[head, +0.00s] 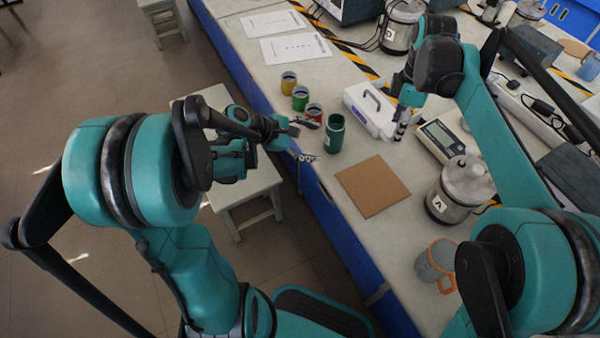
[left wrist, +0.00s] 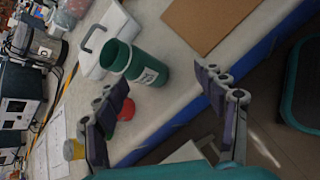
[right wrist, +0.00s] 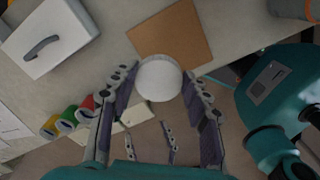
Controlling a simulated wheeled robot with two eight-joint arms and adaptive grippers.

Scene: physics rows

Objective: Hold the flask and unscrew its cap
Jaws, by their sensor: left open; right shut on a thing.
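The green flask (head: 334,136) stands upright on the bench near its front edge. Its top looks open and dark inside. The left wrist view shows the flask (left wrist: 150,70) with a white label. My left gripper (head: 300,143) is open just left of the flask, fingers toward it and not closed on it. My right gripper (right wrist: 158,84) is shut on a round white cap (right wrist: 158,78), which fills the space between its fingertips. In the head view my right gripper (head: 401,128) is above the bench, right of the flask and apart from it. The cap is not clear there.
Red (head: 313,112), green (head: 300,97) and yellow (head: 289,82) jars stand behind the flask along the edge. A white case (head: 366,108) with a grey handle, a brown board (head: 371,187), a scale (head: 440,138) and a lidded jar (head: 452,198) are close by.

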